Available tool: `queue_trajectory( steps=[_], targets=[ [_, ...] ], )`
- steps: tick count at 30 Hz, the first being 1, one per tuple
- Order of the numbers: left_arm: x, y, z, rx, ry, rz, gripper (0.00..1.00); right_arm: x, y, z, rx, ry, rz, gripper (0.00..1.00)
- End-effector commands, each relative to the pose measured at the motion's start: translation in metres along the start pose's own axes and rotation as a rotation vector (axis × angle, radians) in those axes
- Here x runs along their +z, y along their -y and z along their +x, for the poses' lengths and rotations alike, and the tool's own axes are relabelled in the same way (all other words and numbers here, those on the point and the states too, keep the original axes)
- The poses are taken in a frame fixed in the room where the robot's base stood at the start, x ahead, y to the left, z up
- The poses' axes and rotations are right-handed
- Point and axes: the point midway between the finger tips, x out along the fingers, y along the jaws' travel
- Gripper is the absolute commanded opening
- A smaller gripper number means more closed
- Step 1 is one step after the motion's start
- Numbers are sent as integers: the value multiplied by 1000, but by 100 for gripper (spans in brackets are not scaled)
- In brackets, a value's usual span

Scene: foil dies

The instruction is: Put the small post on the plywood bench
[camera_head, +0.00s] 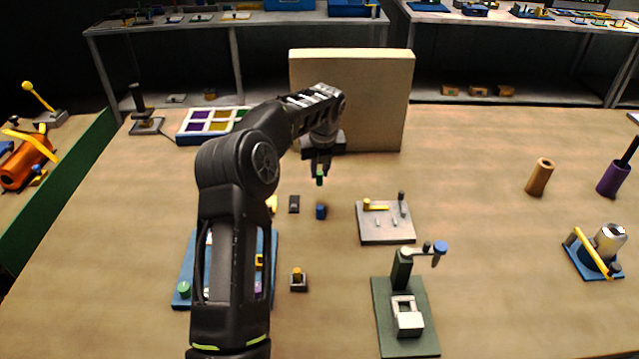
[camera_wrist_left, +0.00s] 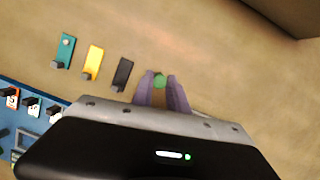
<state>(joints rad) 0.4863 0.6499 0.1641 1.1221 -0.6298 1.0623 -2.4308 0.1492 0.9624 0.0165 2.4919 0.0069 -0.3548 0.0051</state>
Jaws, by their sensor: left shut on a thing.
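My left gripper (camera_head: 320,170) is shut on a small green piece, which looks like the small post (camera_head: 320,180). The post hangs upright below the fingers. In the left wrist view its round green top (camera_wrist_left: 160,82) shows between the two purple-grey fingers; the rest is hidden. The plywood bench (camera_head: 480,260) is the wide tan top under it. The post appears to be over a bare part of the bench; I cannot tell the exact gap below it. My right gripper is not in view.
A small blue piece (camera_head: 321,211) and a dark block (camera_head: 294,204) stand close in front of the gripper. A beige upright panel (camera_head: 380,100) is right behind it. A grey plate with pegs (camera_head: 385,235) and a green-based press (camera_head: 405,310) stand nearer.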

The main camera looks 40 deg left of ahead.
Motion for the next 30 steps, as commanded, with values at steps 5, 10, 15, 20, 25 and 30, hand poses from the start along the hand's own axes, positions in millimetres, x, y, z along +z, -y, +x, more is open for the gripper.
queue_trajectory(
  steps=[5,10,15,20,25,30],
  targets=[
    [-6,0,18,2,-4,0,0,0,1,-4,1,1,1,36],
    [-12,-1,42,2,-2,1,0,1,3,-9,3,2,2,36],
    [-13,0,48,0,0,-1,0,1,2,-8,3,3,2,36],
    [-13,0,48,0,0,0,0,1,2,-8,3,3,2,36],
    [-14,0,50,1,-1,0,24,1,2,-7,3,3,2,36],
    [-14,0,50,1,-1,0,38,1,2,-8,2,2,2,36]
  ],
)
